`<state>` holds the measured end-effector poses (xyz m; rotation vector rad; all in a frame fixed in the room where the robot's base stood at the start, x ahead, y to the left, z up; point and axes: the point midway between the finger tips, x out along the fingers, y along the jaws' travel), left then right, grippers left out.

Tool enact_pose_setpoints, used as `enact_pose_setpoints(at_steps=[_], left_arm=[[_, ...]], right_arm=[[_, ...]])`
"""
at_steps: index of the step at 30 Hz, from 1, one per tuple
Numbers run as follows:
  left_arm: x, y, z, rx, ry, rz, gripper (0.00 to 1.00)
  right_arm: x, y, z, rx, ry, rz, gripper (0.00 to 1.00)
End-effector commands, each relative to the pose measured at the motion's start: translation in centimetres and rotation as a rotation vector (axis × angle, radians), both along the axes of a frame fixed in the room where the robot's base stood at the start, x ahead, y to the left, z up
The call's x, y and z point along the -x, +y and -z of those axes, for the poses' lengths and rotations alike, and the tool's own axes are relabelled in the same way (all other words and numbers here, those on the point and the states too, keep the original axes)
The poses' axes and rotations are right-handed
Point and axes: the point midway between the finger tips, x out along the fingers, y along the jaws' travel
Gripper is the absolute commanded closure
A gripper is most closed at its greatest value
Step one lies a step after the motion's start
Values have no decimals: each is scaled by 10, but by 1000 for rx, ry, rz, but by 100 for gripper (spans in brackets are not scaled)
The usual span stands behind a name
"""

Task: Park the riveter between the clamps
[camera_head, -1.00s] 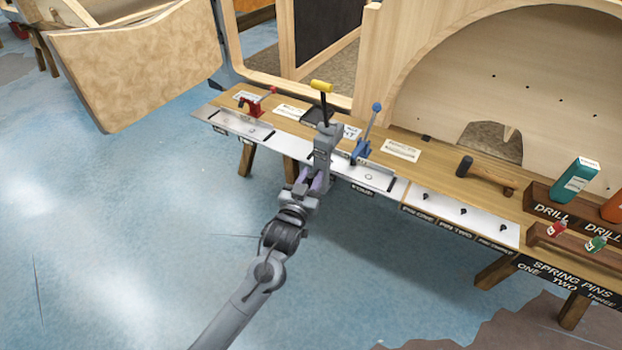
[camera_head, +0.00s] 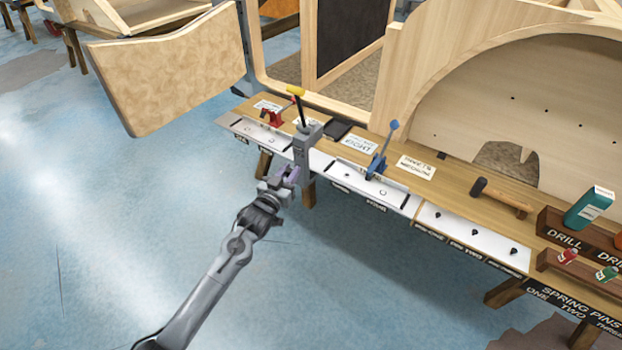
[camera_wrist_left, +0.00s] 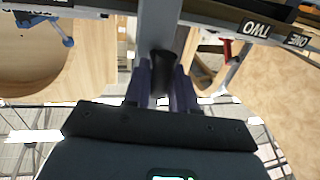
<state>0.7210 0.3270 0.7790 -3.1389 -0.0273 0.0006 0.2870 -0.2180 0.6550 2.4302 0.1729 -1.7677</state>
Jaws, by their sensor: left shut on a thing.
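The riveter (camera_head: 304,150) is a grey upright tool with a black lever and a yellow grip. My left gripper (camera_head: 287,176) is shut on its lower body and holds it upright at the bench's front edge; I cannot tell whether it touches the bench. In the left wrist view my purple fingers (camera_wrist_left: 160,88) close around the riveter (camera_wrist_left: 158,28). The red clamp (camera_head: 273,117) is on the bench to the riveter's left, and the blue clamp (camera_head: 378,164) to its right. My right gripper is not in view.
The bench (camera_head: 455,185) carries paper labels, a dark pad (camera_head: 337,129), a hammer (camera_head: 502,196), a pin plate (camera_head: 470,235) and a drill rack (camera_head: 562,229) further right. Tall wooden frames stand right behind. A curved panel (camera_head: 165,72) hangs at left.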

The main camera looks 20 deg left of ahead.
Motion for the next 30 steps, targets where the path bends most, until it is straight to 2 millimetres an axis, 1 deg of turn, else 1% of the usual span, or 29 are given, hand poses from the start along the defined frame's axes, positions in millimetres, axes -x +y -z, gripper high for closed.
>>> enact_pose_setpoints(at_steps=[1,4,7,14,15,17,18,26,30], left_arm=[[-2,10,0,-3,3,-2,100],[-3,20,0,-1,3,0,100],[-4,22,1,1,2,1,100],[-4,22,1,2,1,2,100],[-4,21,1,2,1,2,70],[-4,21,1,2,1,3,61],[-4,21,1,2,1,3,54],[-4,21,0,1,0,2,54],[1,21,0,1,1,2,54]], right_arm=[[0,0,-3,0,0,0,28],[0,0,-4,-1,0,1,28],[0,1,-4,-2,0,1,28],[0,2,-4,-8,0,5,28],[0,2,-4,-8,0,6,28],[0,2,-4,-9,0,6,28],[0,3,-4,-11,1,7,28],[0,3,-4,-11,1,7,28],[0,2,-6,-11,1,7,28]])
